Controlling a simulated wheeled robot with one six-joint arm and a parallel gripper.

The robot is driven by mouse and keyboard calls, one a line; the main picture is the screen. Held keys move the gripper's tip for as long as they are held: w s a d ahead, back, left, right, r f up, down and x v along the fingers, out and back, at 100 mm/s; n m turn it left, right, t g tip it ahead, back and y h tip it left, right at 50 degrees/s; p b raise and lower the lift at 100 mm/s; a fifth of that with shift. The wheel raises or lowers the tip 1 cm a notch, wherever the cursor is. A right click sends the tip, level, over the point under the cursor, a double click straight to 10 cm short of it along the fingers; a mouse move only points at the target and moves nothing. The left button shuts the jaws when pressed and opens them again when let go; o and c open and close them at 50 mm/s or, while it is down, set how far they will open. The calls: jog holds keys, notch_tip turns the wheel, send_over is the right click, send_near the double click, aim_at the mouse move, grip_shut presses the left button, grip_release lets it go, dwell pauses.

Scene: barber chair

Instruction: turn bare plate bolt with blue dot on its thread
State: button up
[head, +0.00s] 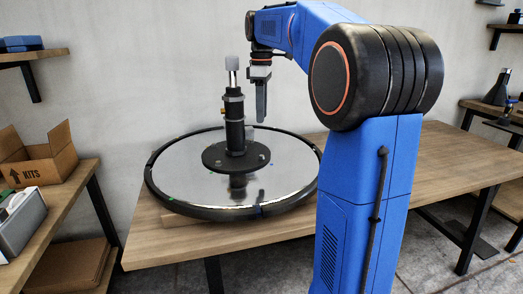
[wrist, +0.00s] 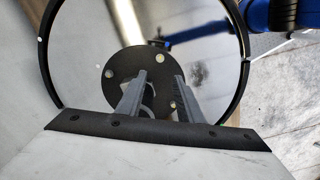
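A black round plate (head: 215,158) at the foot of an upright column (head: 235,122) sits on a mirror-like disc (head: 185,170). In the wrist view the plate (wrist: 120,62) carries small bolt heads, one pale yellowish (wrist: 160,58), one grey at left (wrist: 109,73) and one by the right finger (wrist: 173,105). I cannot make out a blue dot on any bolt's thread. My gripper (head: 261,100) hangs pointing down, just right of the column and above the plate. In the wrist view my gripper's (wrist: 158,88) two fingers are apart and partly hide the plate.
The disc has a raised black rim (head: 160,200) and rests on a wooden table (head: 400,170). A box marked KITS (head: 45,155) stands on a shelf at left. The table's right side is clear.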

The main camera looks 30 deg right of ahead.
aim_at(261, 156)
notch_tip(261, 156, down, 14)
jog(key=shift+f, duration=0.1)
dwell(0.4)
grip_shut()
